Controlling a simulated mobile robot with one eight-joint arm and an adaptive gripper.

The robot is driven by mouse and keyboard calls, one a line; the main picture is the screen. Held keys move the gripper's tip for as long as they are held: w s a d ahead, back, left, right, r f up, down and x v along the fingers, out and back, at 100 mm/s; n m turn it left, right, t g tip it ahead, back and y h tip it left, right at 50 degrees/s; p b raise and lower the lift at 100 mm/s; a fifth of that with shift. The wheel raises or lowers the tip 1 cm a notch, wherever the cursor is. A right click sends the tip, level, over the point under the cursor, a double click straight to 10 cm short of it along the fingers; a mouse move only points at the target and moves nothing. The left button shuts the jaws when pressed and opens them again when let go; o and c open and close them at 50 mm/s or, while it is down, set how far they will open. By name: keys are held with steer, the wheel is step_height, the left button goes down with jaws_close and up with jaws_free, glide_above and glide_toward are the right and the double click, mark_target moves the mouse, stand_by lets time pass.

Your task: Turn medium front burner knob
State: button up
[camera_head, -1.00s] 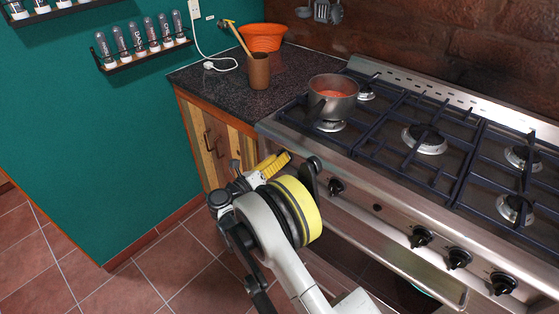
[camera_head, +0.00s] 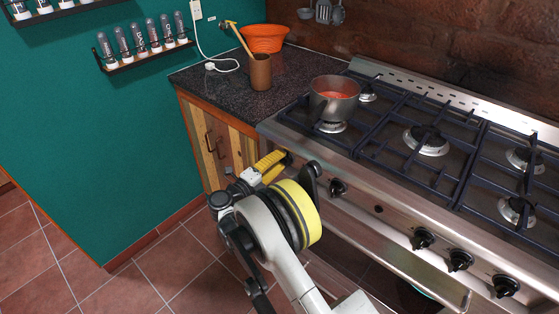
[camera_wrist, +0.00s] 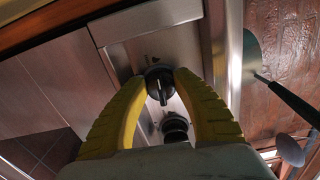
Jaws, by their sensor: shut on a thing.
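The black knob (camera_wrist: 160,84) sits on the metal stove front between my gripper's two yellow fingers in the wrist view. My gripper (camera_wrist: 160,80) is shut on this knob, with one fingertip against each side. A pale mark on the knob points down in that view. In the head view my gripper (camera_head: 272,166) is at the left end of the stove front, and the knob it holds is hidden there. The stove (camera_head: 400,262) has several burners on top.
A second knob (camera_wrist: 175,127) is close beside the held one. More black knobs (camera_head: 423,239) line the stove front to the right. A pot (camera_head: 333,108) with red contents stands on the left front burner. The wooden cabinet (camera_head: 228,150) is close left of my gripper.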

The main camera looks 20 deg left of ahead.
steer(key=shift+n, duration=0.4)
steer(key=o, duration=1.2)
steer(key=shift+d, duration=0.1)
steer(key=v, duration=0.8)
